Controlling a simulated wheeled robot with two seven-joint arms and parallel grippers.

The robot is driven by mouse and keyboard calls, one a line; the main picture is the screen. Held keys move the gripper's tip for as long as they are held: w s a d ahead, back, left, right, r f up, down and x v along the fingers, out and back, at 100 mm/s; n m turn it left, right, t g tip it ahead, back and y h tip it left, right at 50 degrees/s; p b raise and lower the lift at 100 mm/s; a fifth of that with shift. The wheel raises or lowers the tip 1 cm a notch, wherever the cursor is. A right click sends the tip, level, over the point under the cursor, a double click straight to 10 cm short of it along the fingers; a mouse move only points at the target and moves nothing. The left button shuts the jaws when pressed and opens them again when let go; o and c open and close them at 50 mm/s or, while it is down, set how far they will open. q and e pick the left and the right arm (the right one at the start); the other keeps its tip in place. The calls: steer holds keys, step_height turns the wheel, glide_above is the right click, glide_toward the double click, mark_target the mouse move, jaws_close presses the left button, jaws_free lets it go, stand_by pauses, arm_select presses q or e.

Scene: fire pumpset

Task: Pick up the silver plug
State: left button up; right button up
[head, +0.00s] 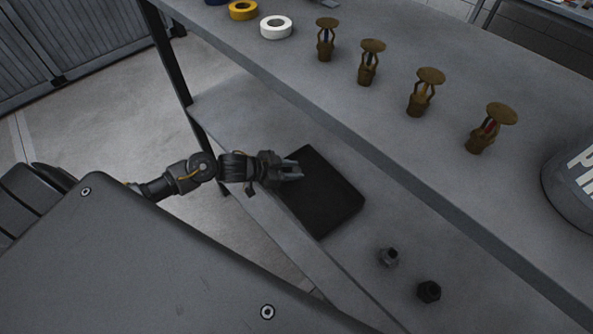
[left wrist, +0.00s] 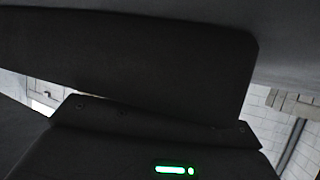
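A small silver-grey plug (head: 389,257) stands on the lower shelf, at the lower right of the head view. A similar black plug (head: 428,291) stands just right of and nearer than it. My left gripper (head: 291,171) is over the flat black case on the lower shelf, up and left of the silver plug and well apart from it. The left wrist view shows neither plug. My right gripper is not in view.
The flat black case (head: 325,207) lies on the lower shelf (head: 372,305). The upper shelf (head: 300,75) overhangs it and carries several brass sprinkler heads (head: 420,92), a white tape roll (head: 276,27) and a yellow one (head: 243,10). A dark cylinder (head: 570,185) is at the right.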

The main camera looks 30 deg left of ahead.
arm_select(q)
jaws_close()
steer(key=shift+r, duration=0.45)
step_height(320, 180, up, 3)
steer(key=shift+s+a+f, duration=0.1)
steer(key=shift+f, duration=0.1)
steer(key=d+v, duration=0.1)
steer(key=v, duration=0.7)
steer(key=s+d+r+v, duration=0.1)
steer(key=v, duration=0.7)
steer(key=shift+s+d+r, duration=0.3)
steer(key=shift+r, duration=0.05)
